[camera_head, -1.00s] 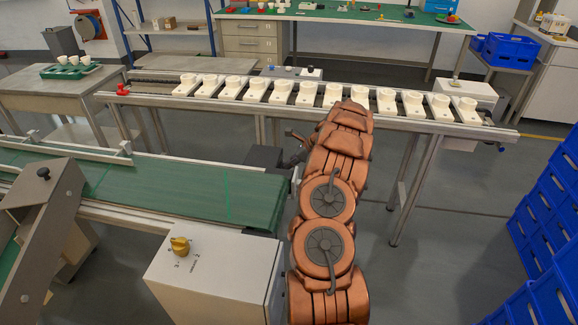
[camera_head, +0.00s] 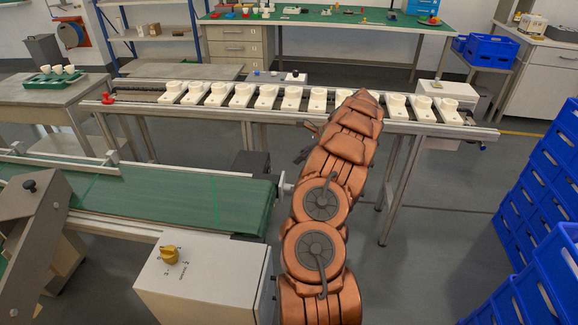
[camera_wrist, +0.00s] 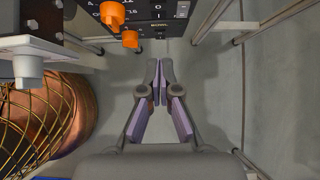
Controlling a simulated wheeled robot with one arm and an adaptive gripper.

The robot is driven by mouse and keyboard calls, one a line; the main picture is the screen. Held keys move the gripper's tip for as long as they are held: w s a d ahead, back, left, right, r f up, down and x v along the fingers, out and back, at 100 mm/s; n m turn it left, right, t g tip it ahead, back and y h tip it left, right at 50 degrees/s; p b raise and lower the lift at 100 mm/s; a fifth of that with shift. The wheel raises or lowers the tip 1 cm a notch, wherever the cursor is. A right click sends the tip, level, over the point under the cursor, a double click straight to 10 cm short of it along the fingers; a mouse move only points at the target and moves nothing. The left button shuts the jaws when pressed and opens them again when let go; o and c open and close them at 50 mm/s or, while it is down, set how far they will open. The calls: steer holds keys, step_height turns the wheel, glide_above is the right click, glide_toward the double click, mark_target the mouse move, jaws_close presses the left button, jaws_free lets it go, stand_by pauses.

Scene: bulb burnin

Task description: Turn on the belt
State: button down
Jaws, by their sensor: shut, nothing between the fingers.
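The green belt (camera_head: 170,202) runs across the left and middle of the head view, with nothing lying on the part that shows. A white control box (camera_head: 205,285) stands at its near side, with a yellow knob (camera_head: 169,255) and small markings on top. In the wrist view, a black panel (camera_wrist: 160,28) at the top carries white lettering, including "BOWL", an upper orange knob (camera_wrist: 112,14) and a lower orange knob (camera_wrist: 130,39). My gripper (camera_wrist: 159,72) is shut and empty, its tips apart from the knobs. My copper arm mostly hides the gripper in the head view.
A long rail table (camera_head: 240,113) with a row of white socket blocks (camera_head: 240,95) stands beyond the belt. Stacked blue crates (camera_head: 540,195) line the right side. A grey slanted bracket (camera_head: 35,245) stands at left. Open floor (camera_head: 445,185) lies between rail table and crates.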

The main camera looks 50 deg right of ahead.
steer(key=shift+v, duration=1.25)
steer(key=shift+w+a+r, duration=0.1)
steer(key=shift+a, duration=0.05)
